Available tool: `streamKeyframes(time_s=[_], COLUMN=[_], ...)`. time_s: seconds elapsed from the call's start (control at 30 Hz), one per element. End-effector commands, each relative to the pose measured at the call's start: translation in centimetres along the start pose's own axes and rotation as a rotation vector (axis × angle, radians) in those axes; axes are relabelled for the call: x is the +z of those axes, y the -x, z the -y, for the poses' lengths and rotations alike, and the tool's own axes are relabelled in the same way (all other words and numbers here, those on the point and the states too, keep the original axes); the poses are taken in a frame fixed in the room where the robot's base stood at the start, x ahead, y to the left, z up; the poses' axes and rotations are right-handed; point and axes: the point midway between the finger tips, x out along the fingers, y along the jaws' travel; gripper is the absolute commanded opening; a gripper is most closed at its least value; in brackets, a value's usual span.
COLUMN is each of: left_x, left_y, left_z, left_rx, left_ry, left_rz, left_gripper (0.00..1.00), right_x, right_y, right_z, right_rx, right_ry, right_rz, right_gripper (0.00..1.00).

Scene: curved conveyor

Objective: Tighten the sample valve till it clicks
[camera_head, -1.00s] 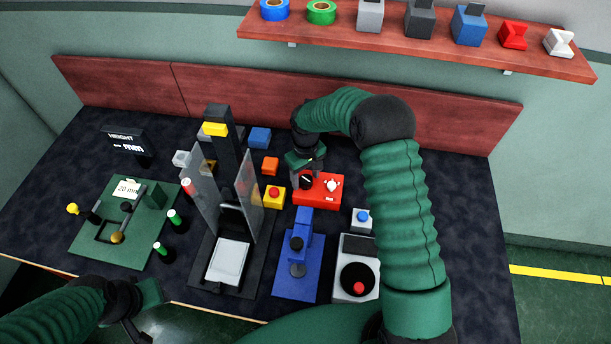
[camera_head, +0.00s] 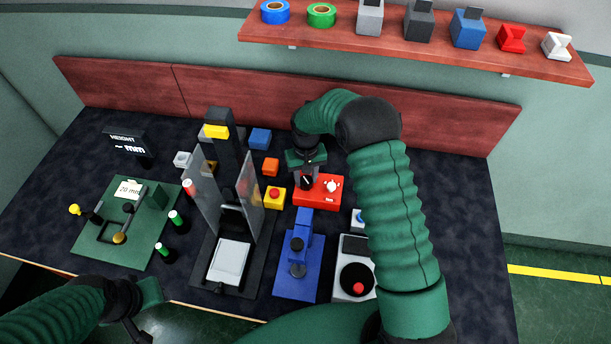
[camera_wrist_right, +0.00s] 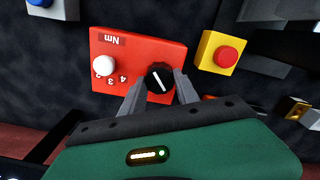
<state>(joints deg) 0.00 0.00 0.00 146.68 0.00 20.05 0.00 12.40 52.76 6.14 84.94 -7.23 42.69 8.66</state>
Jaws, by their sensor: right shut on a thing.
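A red box (camera_head: 325,203) stands on the dark table, right of centre in the head view. It also shows in the right wrist view (camera_wrist_right: 120,44), with an "Nm" label, numbers, a white knob (camera_wrist_right: 104,66) and a black round knob (camera_wrist_right: 158,80) with a white pointer line. My right gripper (camera_wrist_right: 160,88) is shut on the black knob, one finger on each side. In the head view my right gripper (camera_head: 305,172) reaches the box from behind. My left gripper (camera_head: 140,305) hangs at the lower left, holding nothing visible. Nothing in view is labelled as the sample valve.
A yellow box with a red button (camera_head: 275,197) stands close left of the red box. A blue stand (camera_head: 298,265) and a grey unit (camera_head: 355,285) are in front. A tall black press (camera_head: 222,150) with clear panels stands left. A shelf (camera_head: 440,50) hangs above.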

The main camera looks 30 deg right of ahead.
Motion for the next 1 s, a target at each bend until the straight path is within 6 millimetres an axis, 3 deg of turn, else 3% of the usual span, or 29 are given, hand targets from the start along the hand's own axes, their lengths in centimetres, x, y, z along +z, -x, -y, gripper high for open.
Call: streamKeyframes(time_s=[0.17,0.2,0.33,0.63,0.73,0.87,1.0], left_x=[0.0,0.0,0.0,0.0,0.0,0.0,0.0], left_y=[0.0,0.0,0.0,0.0,-0.1,-0.1,-0.1], left_z=[0.0,0.0,0.0,0.0,0.0,0.0,0.0], left_rx=[0.0,0.0,0.0,0.0,0.0,0.0,0.0], left_ry=[0.0,0.0,0.0,0.0,0.0,0.0,0.0], left_rz=[0.0,0.0,0.0,0.0,0.0,0.0,0.0], left_gripper=[0.36,0.36,0.36,0.36,0.36,0.36,0.36], right_x=[-0.1,-0.1,-0.1,-0.1,-0.1,-0.2,-0.2], right_y=[0.1,0.1,0.1,0.1,1.0,3.9,8.1], right_z=[0.0,0.0,0.0,0.0,0.0,0.0,0.0], right_rx=[0.0,0.0,0.0,0.0,0.0,-0.001,0.0], right_ry=[0.002,0.002,0.003,0.004,0.004,0.003,0.004], right_rz=[-0.004,-0.003,-0.003,-0.002,-0.003,-0.006,-0.007], right_gripper=[0.0,0.42,0.59,0.59,0.59,0.59,0.59])
